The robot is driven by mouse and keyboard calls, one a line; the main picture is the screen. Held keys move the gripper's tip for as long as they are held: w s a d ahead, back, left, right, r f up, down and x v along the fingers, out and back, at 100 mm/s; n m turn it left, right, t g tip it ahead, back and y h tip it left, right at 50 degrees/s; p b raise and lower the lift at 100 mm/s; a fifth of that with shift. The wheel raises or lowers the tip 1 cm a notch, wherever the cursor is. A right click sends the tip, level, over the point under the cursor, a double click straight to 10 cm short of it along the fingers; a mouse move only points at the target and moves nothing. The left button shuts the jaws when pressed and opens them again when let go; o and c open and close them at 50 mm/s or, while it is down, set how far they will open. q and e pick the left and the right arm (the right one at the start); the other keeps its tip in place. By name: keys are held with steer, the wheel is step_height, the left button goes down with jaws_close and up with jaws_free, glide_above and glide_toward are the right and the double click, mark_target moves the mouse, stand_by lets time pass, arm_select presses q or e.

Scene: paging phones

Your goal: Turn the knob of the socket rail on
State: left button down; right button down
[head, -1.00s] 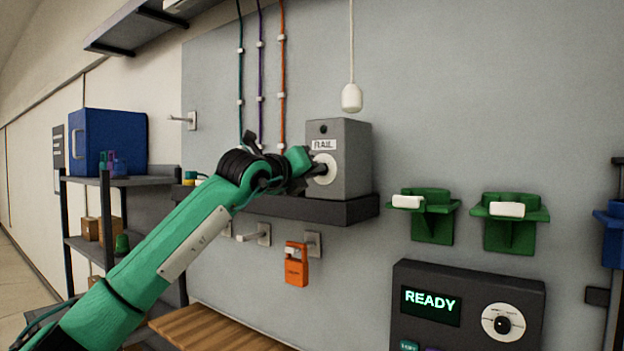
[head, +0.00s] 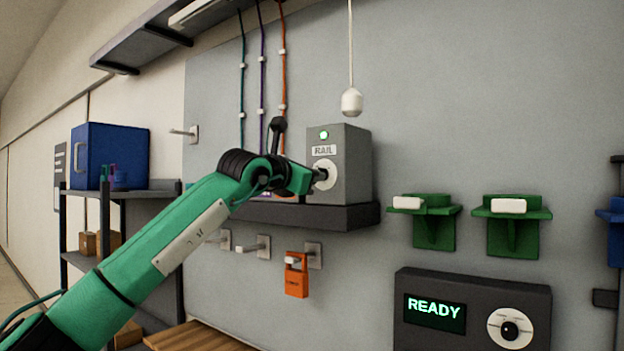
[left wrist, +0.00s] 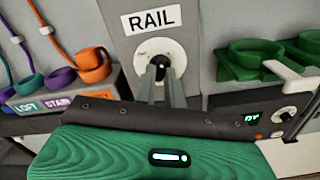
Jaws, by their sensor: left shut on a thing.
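The socket rail box (head: 352,160) is a grey box labelled RAIL on a dark shelf in the head view. A small lamp (head: 324,135) above its label glows green. Its knob (head: 322,174) is black on a white round dial, partly hidden by my gripper in the head view. My left gripper (head: 316,178) reaches in from the left and is shut on the knob. In the left wrist view the two fingers (left wrist: 160,72) meet at the knob (left wrist: 160,66), in front of the white dial (left wrist: 152,50). My right gripper does not show.
A white pull cord end (head: 352,102) hangs above the box. Green holders (head: 434,222) stand to the right, over a dark panel (head: 470,275) reading READY. An orange tag (head: 296,275) hangs below the shelf. Orange and purple rings (left wrist: 92,66) stand left of the box.

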arm_select(q)
steer(key=shift+m, duration=2.3)
steer(key=c, duration=1.5)
jaws_free()
